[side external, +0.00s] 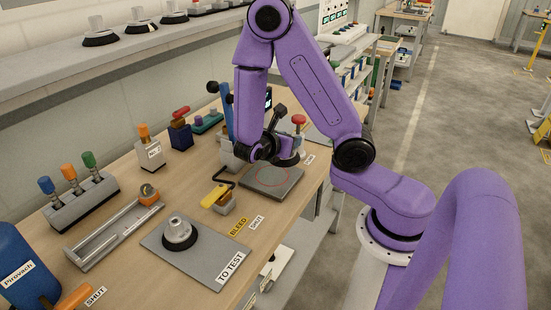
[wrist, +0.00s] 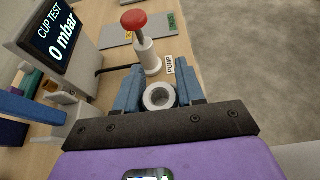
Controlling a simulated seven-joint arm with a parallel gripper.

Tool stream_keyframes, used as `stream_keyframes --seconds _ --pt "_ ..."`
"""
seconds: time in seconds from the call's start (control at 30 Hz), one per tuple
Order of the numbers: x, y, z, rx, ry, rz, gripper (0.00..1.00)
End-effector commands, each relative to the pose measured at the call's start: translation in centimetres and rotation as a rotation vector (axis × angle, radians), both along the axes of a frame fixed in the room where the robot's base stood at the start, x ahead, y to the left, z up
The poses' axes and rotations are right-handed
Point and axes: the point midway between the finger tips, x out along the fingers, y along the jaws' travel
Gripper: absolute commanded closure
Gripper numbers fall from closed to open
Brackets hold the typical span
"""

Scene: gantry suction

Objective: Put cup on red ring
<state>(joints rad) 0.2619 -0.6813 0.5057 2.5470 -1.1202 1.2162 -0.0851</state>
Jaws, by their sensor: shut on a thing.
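My gripper (wrist: 161,92) is shut on a cup (wrist: 159,97) in the wrist view, with a blue-grey finger on each side of its pale, hollow round top. In the side view the cup's dark flared base (side external: 288,160) shows under my wrist, at the far part of a grey plate (side external: 259,187). The red ring (side external: 287,181) is drawn on that plate and is partly hidden by my arm. I cannot tell whether the cup touches the plate. Another cup (side external: 179,233), with a black base and pale top, stands on the TO TEST plate (side external: 212,268).
A red-topped pump button (wrist: 134,22) and the CUP TEST display (wrist: 55,32) stand close to my gripper. A yellow-handled valve (side external: 216,197) is left of the ring plate. A metal rail (side external: 115,235) and colored-knob block (side external: 82,200) are farther left.

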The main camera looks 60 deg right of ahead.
Motion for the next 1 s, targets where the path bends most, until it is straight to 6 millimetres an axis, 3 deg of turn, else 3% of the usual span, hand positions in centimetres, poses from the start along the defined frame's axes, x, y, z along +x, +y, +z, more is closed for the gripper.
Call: stream_keyframes --seconds 0.1,0.5,0.77,1.0 --pt "0.4 -0.2 -0.3 0.0 0.003 -0.001 0.96" --pt "3.9 -1.6 -4.9 0.0 0.002 -0.001 0.96" --pt "4.9 -2.0 -6.1 0.0 0.002 -0.001 0.96" --pt "5.0 -2.1 -8.6 0.0 0.003 0.0 0.96"
